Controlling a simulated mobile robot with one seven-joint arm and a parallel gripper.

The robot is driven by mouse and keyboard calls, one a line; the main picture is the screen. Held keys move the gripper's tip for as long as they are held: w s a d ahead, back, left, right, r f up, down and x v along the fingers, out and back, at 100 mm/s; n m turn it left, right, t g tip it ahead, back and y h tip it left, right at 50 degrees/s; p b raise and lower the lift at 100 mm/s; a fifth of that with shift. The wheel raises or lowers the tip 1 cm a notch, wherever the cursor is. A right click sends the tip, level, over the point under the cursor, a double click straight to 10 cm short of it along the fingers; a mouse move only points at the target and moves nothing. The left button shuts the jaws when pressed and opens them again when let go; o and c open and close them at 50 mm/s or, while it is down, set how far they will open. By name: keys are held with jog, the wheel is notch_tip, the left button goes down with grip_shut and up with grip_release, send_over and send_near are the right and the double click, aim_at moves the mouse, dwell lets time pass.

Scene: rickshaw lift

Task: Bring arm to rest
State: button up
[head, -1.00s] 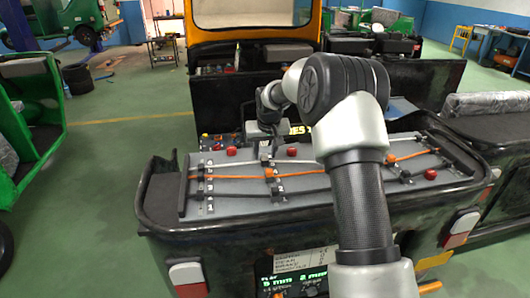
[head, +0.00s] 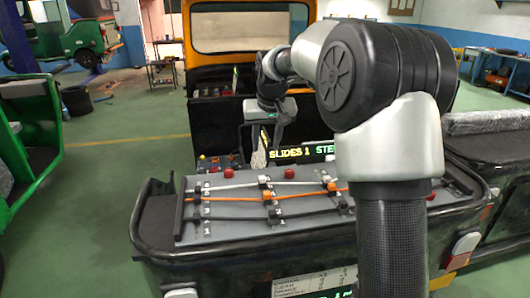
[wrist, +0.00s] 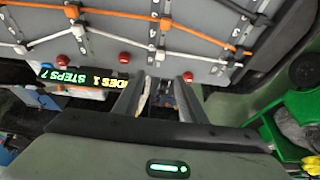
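My gripper (head: 264,142) is raised behind the far edge of a grey panel (head: 225,231), with its fingers pointing down. In the wrist view its two fingers (wrist: 160,86) stand apart with nothing clearly held between them. The panel carries a white cable (head: 222,187), an orange cable (head: 230,198) and a black cable (head: 235,217), held by small clips. Red buttons (head: 289,173) sit along its far edge. My upper arm and elbow hide the panel's right part.
The panel rests on a black vehicle body (head: 220,262). A lit display (head: 290,153) stands behind it. A yellow-framed vehicle (head: 187,35) is at the back. A green vehicle (head: 40,130) stands at left, with open green floor (head: 110,220) between.

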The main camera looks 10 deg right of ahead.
jog(key=shift+s+r, duration=0.1)
jog(key=shift+r, duration=0.15)
